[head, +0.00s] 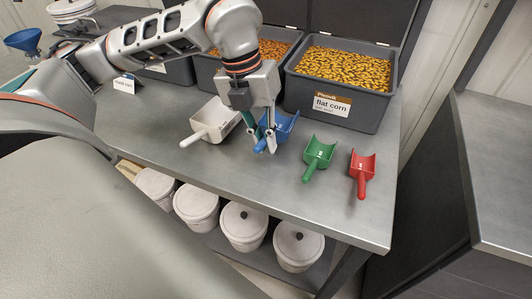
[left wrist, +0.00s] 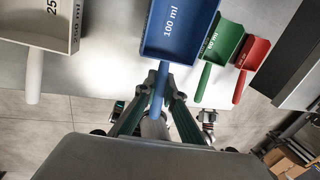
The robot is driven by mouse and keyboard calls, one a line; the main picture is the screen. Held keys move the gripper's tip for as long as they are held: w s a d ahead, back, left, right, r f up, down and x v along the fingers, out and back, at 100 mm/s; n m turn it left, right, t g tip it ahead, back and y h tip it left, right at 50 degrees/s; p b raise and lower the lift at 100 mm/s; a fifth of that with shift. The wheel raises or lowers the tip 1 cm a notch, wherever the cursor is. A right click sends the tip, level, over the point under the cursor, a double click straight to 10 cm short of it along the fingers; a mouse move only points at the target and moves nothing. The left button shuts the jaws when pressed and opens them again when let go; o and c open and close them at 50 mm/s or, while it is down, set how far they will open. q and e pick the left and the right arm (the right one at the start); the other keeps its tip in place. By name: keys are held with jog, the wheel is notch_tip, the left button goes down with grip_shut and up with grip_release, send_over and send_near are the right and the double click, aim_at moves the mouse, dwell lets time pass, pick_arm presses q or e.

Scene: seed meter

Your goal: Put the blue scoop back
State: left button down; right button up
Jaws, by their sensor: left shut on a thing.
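The blue scoop (head: 281,127) is at the table's front part, between a white scoop and a green one. In the left wrist view the blue scoop (left wrist: 181,32) shows the mark "100 ml", with its handle running down between my fingers. My left gripper (head: 264,140) is shut on the blue scoop's handle; it also shows in the left wrist view (left wrist: 158,112). I cannot tell whether the scoop touches the table or is slightly above it. My right gripper is not in view.
The white scoop (head: 212,121) lies left of the blue one. The green scoop (head: 319,152) and red scoop (head: 363,168) lie to the right on the grey table (head: 345,215). A bin labelled "flat corn" (head: 336,105) stands behind. Lidded white buckets (head: 243,226) stand on the shelf below.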

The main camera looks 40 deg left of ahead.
pick_arm(q)
jog(key=x, duration=0.2)
jog(key=a+x, duration=0.1)
jog(key=x, duration=0.1)
jog(key=shift+s+d+f+b, duration=0.1)
jog(key=shift+s+f+b, duration=0.05)
jog(key=shift+f+b, duration=0.15)
jog(key=shift+r, duration=0.15)
jog(key=c, duration=2.1)
grip_release()
jog(key=shift+c, duration=0.2)
